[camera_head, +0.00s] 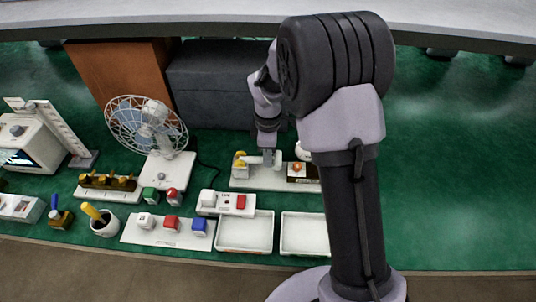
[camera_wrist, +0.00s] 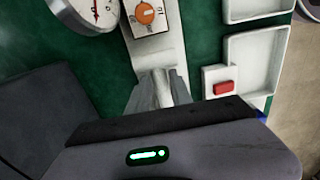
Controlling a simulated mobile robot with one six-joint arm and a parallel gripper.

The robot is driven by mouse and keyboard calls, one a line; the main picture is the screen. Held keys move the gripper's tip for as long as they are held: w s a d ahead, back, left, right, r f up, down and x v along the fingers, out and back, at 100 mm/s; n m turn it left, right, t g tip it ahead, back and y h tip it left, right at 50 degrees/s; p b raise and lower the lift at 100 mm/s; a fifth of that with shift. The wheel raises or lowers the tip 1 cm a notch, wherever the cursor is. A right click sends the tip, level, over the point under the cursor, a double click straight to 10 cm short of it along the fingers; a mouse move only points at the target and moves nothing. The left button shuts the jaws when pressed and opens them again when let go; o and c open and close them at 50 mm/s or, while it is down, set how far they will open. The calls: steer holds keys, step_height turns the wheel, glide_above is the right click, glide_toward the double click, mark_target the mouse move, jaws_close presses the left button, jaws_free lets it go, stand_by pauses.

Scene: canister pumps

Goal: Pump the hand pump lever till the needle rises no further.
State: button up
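The hand pump stands on a white base plate (camera_head: 275,184) in the middle of the head view, with a yellow part (camera_head: 240,164) at its left end. Its pale lever (camera_head: 255,160) lies roughly level there and shows between the fingers in the wrist view (camera_wrist: 161,88). My gripper (camera_head: 267,154) comes down onto the lever from above. In the wrist view my gripper (camera_wrist: 160,82) has both grey fingers close against the lever's sides. The round gauge (camera_wrist: 93,12) is cut off at the upper left, so the full dial is hidden. My arm partly covers the gauge (camera_head: 301,151) in the head view.
An orange dial (camera_wrist: 145,13) sits on the plate near the gauge. Two white trays (camera_head: 245,249) (camera_head: 304,251) and a red-button box (camera_head: 228,203) lie in front. A fan (camera_head: 147,125) stands to the left. The green table right of my arm is clear.

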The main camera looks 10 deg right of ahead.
jaws_close()
stand_by(1.1)
